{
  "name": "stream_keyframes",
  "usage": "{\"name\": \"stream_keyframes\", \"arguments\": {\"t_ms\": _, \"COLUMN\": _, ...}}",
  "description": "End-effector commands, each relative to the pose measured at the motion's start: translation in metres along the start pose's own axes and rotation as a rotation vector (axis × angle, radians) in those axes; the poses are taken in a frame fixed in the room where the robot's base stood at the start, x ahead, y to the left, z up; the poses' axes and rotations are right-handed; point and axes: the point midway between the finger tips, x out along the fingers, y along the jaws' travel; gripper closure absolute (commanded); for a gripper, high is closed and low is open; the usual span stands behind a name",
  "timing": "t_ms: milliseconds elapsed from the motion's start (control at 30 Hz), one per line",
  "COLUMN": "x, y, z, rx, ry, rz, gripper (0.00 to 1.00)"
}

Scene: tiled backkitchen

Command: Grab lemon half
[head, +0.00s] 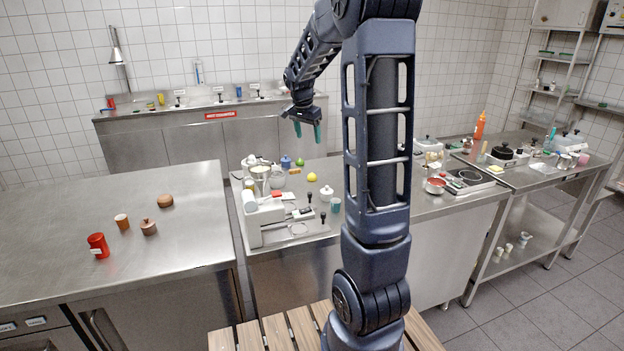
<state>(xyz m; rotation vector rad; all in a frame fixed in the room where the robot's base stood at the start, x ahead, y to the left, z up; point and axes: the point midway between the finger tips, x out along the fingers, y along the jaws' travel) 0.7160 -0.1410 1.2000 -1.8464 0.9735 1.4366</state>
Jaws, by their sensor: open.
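A small yellow object (312,177), which looks like the lemon half, sits on the middle steel counter (330,230), behind a white lidded item. At this size I cannot make out a cut face. My gripper (308,131) hangs in the air with its teal fingertips pointing down. In the picture it is above the lemon half, apart from it. It is open and nothing shows between its fingers.
A green item (300,162) and a blue container (286,161) stand near the lemon half. A white machine (265,222) and a teal cup (335,205) are in front. The left counter (190,240) is mostly clear, with a red can (98,245).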

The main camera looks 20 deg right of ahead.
Motion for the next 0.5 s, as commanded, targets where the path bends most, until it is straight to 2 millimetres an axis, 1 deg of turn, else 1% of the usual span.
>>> {"name": "stream_keyframes", "arguments": {"t_ms": 33, "x": 0.012, "y": -0.011, "z": -0.007, "rx": 0.029, "ry": 0.003, "rz": 0.017, "gripper": 0.33}}
{"name": "stream_keyframes", "arguments": {"t_ms": 100, "x": 0.025, "y": -0.023, "z": -0.017, "rx": 0.078, "ry": 0.009, "rz": 0.036, "gripper": 0.33}}
{"name": "stream_keyframes", "arguments": {"t_ms": 267, "x": 0.059, "y": -0.052, "z": -0.037, "rx": 0.186, "ry": 0.032, "rz": 0.077, "gripper": 0.33}}
{"name": "stream_keyframes", "arguments": {"t_ms": 500, "x": 0.118, "y": -0.093, "z": -0.062, "rx": 0.344, "ry": 0.078, "rz": 0.136, "gripper": 0.33}}
